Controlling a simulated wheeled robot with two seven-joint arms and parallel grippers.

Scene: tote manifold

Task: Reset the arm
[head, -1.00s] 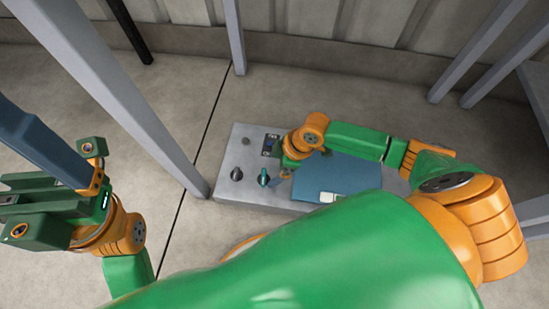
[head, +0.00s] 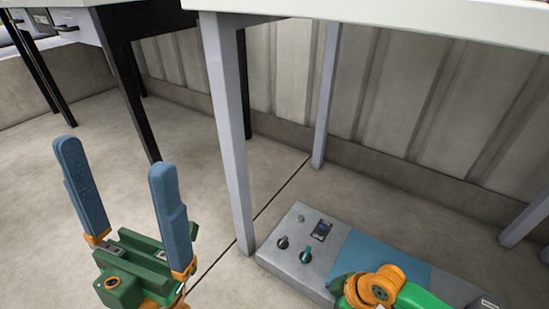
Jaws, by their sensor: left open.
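My left gripper (head: 121,195) is at the lower left, its two long blue-grey fingers pointing up and spread wide apart with nothing between them. It is over bare floor, to the left of a grey table leg. The right gripper is not visible.
The grey panel box (head: 280,258), with knobs, a small display and a blue area, lies on the floor under a white-topped table (head: 400,15). The table's near leg (head: 230,140) stands right of my left gripper. A black-legged table (head: 130,85) is behind. Floor at left is clear.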

